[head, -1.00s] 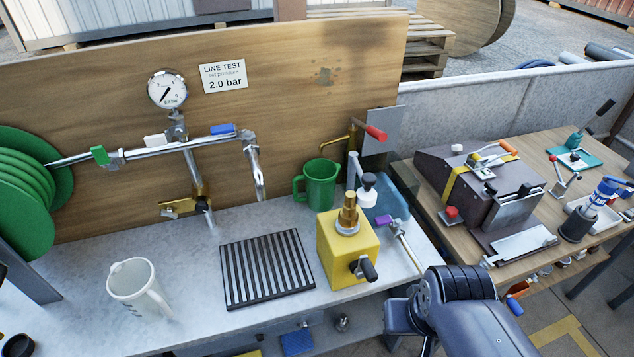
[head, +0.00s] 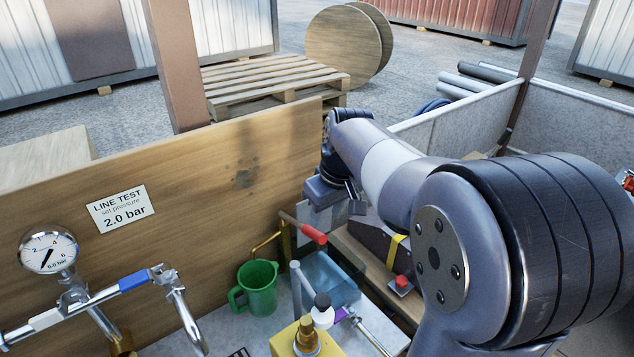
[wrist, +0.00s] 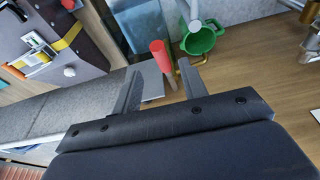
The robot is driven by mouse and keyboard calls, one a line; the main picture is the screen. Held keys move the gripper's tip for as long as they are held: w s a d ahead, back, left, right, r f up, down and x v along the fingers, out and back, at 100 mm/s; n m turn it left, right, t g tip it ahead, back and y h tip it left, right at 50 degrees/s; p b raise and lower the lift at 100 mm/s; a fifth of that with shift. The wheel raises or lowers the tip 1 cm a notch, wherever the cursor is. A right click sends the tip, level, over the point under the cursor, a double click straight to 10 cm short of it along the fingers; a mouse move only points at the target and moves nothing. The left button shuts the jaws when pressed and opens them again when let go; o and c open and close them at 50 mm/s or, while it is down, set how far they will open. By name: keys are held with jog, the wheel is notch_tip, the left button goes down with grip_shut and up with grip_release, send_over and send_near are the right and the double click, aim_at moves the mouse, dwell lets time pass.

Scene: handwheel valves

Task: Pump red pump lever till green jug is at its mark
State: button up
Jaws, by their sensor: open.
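The red pump lever (head: 312,236) has a red grip on a grey arm, beside a brass spout at the back of the bench. The green jug (head: 258,287) stands upright under the spout by the wooden backboard. Its level and any mark cannot be read. My gripper (head: 335,198) is above and slightly right of the lever, apart from it. In the wrist view my gripper (wrist: 160,85) is open and empty. The lever's red grip (wrist: 160,55) shows beyond the gap between the fingers, and the jug (wrist: 203,38) lies past the right finger.
A clear bluish tank (head: 328,278) and a yellow block (head: 300,338) with a brass fitting stand near the jug. A pressure gauge (head: 48,251) and pipe are at left. A dark case with a yellow strap (head: 397,250) sits beyond my arm.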

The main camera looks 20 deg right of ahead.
aim_at(319, 233)
jog(key=shift+w+r, duration=0.15)
jog(key=shift+w, duration=0.4)
jog(key=b+x, duration=0.5)
jog(key=x, duration=0.4)
jog(key=shift+r, duration=0.1)
jog(key=shift+c, duration=0.4)
grip_shut()
